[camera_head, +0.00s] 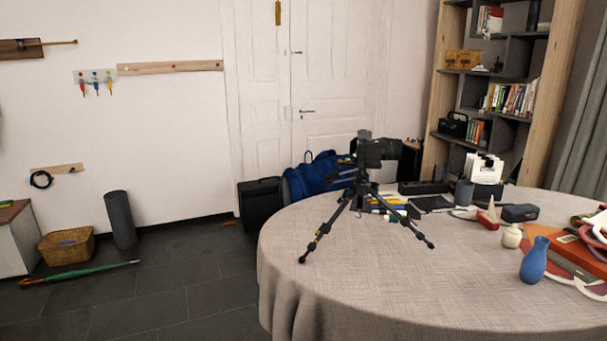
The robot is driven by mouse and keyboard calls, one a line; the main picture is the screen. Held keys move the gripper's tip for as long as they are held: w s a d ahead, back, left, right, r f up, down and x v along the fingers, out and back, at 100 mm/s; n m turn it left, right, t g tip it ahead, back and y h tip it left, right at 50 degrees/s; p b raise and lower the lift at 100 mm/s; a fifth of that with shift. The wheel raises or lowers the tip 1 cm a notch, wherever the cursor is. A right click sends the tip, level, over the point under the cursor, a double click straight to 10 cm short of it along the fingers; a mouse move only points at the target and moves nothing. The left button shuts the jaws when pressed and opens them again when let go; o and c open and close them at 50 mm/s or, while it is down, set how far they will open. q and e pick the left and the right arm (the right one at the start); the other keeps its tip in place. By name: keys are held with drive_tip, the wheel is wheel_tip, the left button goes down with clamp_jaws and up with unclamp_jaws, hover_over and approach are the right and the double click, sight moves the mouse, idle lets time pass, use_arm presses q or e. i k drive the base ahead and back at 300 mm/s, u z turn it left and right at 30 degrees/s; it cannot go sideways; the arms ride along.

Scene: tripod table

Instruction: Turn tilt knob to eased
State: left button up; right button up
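A small black tripod (357,192) stands upright on the round table, its legs spread on the cloth. A black camera (379,151) is mounted on its head. Dark handles or knobs (343,176) stick out to the left below the camera; which one is the tilt knob, and how it is set, is too small to tell. Neither of my grippers shows in the head view.
The round table (420,290) has a grey cloth, bare at front and left. A blue vase (534,260), an orange book (565,248), a small white jar (511,236) and a dark case (520,212) stand right of the tripod. Pens and papers lie behind it.

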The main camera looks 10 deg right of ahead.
sight(362, 180)
drive_tip(key=u, duration=0.45)
drive_tip(key=i, duration=0.9)
drive_tip(key=u, duration=0.05)
